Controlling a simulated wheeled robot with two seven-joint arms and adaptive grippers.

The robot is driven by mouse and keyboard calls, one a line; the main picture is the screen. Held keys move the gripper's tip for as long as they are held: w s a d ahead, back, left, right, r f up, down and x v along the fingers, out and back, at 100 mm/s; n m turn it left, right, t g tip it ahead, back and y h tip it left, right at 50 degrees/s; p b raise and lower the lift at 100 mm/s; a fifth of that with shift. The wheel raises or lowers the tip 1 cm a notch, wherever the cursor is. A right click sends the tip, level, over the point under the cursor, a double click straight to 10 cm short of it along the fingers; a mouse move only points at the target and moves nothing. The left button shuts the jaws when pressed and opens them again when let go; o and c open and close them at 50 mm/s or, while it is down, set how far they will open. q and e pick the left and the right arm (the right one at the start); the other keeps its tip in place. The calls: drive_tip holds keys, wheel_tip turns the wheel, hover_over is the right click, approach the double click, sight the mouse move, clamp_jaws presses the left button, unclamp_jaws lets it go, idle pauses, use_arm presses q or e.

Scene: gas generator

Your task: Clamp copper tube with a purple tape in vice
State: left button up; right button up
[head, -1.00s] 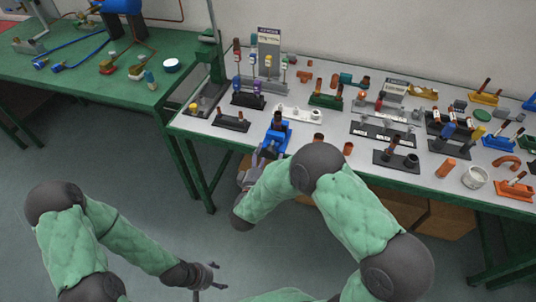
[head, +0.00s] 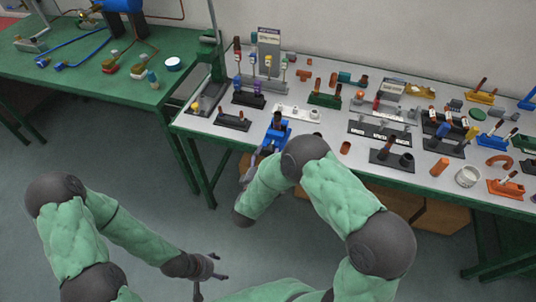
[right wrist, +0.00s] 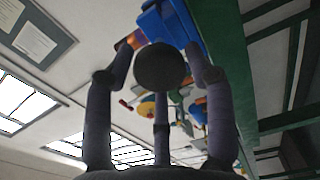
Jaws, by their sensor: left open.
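The blue vice (head: 277,134) stands at the front edge of the right-hand table, with a dark brownish upright piece (head: 279,117) at its top. The blue body (right wrist: 172,22) fills the top of the right wrist view, beside an orange-brown piece with a purplish patch (right wrist: 126,42). My right gripper (head: 264,150) is close in front of the vice, partly hidden by my arm. In the right wrist view its fingers (right wrist: 160,72) stand around a dark round shape; whether they grip it is unclear. My left gripper (head: 221,266) is open and empty, low over the floor. I cannot single out a purple-taped tube for certain.
The right table (head: 222,131) is crowded with fittings and holders, including a dark stand (head: 391,158), an upright copper piece (head: 440,167) and a white cup (head: 467,177). A green table (head: 110,90) stands at the left. The floor between is clear.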

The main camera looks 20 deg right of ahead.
drive_tip(key=c, duration=0.5)
drive_tip(key=shift+f+m, duration=0.1)
drive_tip(key=shift+m, duration=1.3)
drive_tip(key=shift+b, duration=0.3)
drive_tip(key=shift+m+b, duration=0.3)
drive_tip(key=shift+m, duration=1.1)
drive_tip(key=o, duration=1.2)
